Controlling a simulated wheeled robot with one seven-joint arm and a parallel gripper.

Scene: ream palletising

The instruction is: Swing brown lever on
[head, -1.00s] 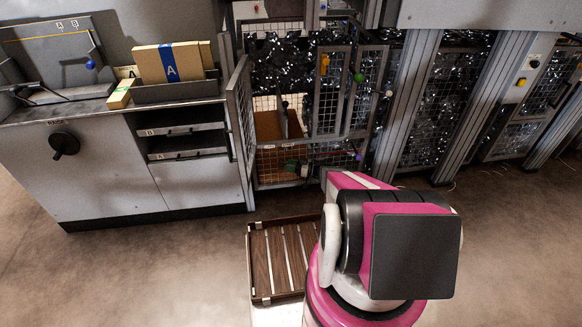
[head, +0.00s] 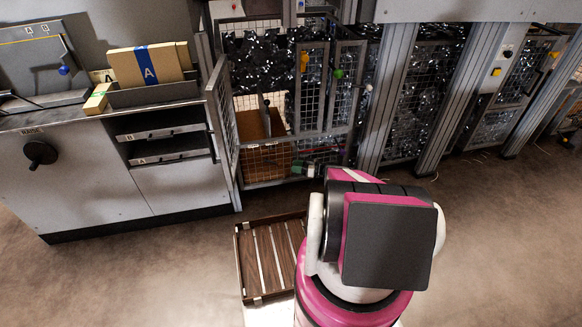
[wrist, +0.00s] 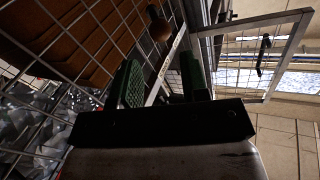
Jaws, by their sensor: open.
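A brown ball knob (wrist: 160,28), which looks like the end of the brown lever, shows in the wrist view on a short dark stem. It is beyond my fingertips, roughly in line with the gap between them, and apart from them. My gripper (wrist: 162,82) is open and empty, with a green pad on each finger. In the head view my gripper (head: 305,168) is low in front of the wire-mesh cage, partly hidden by my arm. I cannot pick out the brown knob for sure in the head view.
The mesh cage (head: 265,180) and its open mesh door (head: 222,120) stand close around my gripper. Knobs in green (head: 339,74) and orange (head: 304,61) are higher up. A slatted wooden pallet (head: 262,262) lies on the floor. A grey cabinet (head: 90,190) is at left; floor at right is clear.

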